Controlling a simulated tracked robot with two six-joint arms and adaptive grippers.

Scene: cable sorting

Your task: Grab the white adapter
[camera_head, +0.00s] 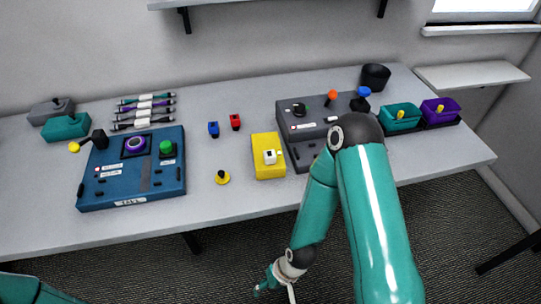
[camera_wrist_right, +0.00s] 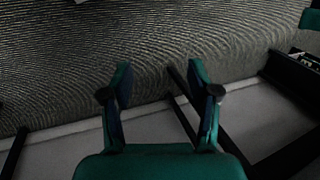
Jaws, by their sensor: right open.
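A small white block with a dark spot, which looks like the white adapter (camera_head: 270,157), sits on a yellow box (camera_head: 264,141) near the middle of the table. My right gripper (camera_head: 268,284) is in front of the table, below its front edge, well apart from the white block. In the right wrist view my right gripper (camera_wrist_right: 160,85) has its two fingers spread with nothing between them. That view shows dark ribbed floor and no white block. A teal part of my left arm shows at the lower left; its gripper is out of view.
A blue panel (camera_head: 112,190) with knobs stands left on the table (camera_head: 231,205). A grey panel (camera_head: 296,122) is right of the yellow box. Blue (camera_head: 213,129) and red (camera_head: 235,121) blocks lie behind. Several cables lie at back left.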

